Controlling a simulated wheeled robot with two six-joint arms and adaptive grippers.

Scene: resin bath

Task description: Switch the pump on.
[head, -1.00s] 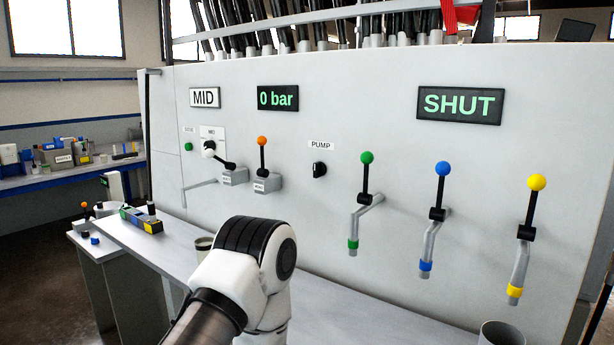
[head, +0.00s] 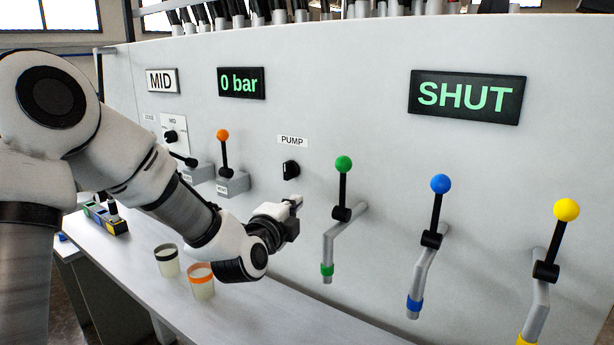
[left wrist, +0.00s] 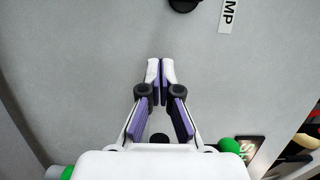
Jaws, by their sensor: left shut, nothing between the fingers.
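The black pump knob (head: 291,170) sits on the grey panel under the PUMP label (head: 292,140). Which way it points is too small to tell. My left gripper (head: 297,202) is shut and empty, just below the knob in the head view and apart from it. In the left wrist view the left fingertips (left wrist: 160,65) are together in front of bare panel. The knob (left wrist: 183,4) is partly cut off at the top edge there, beside part of its label (left wrist: 229,14). The pressure display (head: 241,82) reads 0 bar. My right gripper is not in view.
Right of the knob are levers with green (head: 343,163), blue (head: 440,183) and yellow (head: 566,210) balls. An orange-balled lever (head: 222,135) is on its left. Below stand a black-rimmed cup (head: 167,262) and an orange-rimmed cup (head: 201,284). Another display (head: 467,96) reads SHUT.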

